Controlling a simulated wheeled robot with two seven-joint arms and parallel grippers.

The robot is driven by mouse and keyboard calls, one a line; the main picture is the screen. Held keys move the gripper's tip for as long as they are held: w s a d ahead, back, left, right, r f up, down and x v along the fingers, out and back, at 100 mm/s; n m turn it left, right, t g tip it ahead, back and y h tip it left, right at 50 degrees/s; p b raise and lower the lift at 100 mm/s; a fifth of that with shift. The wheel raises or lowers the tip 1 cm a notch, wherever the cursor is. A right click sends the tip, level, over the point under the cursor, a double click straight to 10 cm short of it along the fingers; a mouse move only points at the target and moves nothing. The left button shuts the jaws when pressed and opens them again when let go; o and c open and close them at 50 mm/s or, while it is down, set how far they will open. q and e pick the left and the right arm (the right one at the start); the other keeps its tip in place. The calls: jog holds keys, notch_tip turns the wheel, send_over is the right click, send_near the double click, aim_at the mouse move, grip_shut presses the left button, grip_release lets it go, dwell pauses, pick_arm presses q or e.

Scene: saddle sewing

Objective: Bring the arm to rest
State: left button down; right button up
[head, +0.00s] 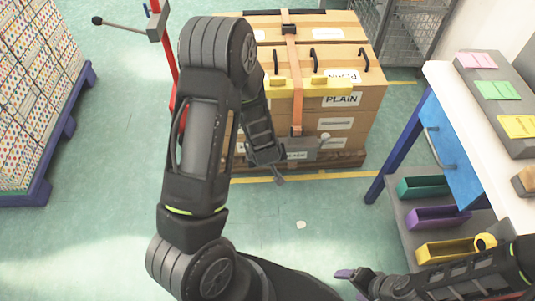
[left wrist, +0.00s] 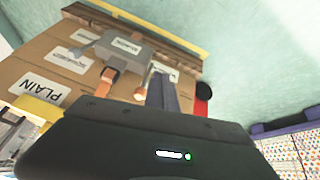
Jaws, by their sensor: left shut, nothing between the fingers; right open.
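My left arm reaches across the middle of the head view. Its gripper (head: 279,180) points down in front of the strapped carton stack (head: 360,115), near a grey ratchet buckle (head: 300,148) on the orange strap (head: 297,80). In the left wrist view, the left gripper (left wrist: 162,92) is shut and empty, with the grey buckle (left wrist: 124,48) and strap (left wrist: 106,82) beside it. I cannot tell whether it touches them. My right gripper (head: 352,282) is low at the right of the head view, open and empty above the floor.
A white-topped table (head: 440,85) with coloured pads stands at right, with green, purple and yellow bins (head: 450,250) on a shelf below. A dotted stack on a blue pallet (head: 65,130) stands at left, near a red post (head: 165,60). The floor between is mostly clear.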

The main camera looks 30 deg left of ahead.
pick_arm(q)
jog(key=shift+s+d+r, duration=0.3)
jog(key=shift+s+r, duration=0.15)
dwell(0.3)
jog(key=s+d+f+m+g+h, duration=0.2)
jog(key=s+d+f+m+h, duration=0.15)
jog(key=s+d, duration=0.65)
jog(key=s+d+f+m+g+h, duration=0.25)
jog(key=s+d+m, duration=0.35)
jog(key=d, duration=0.9)
notch_tip(320, 180, up, 13)
jog(key=s+n+h+p, duration=0.1)
jog(key=p, duration=1.3)
jog(key=shift+s+n, duration=0.15)
jog(key=shift+n, duration=0.2)
jog(key=shift+d+t, duration=0.1)
jog(key=shift+t, duration=0.15)
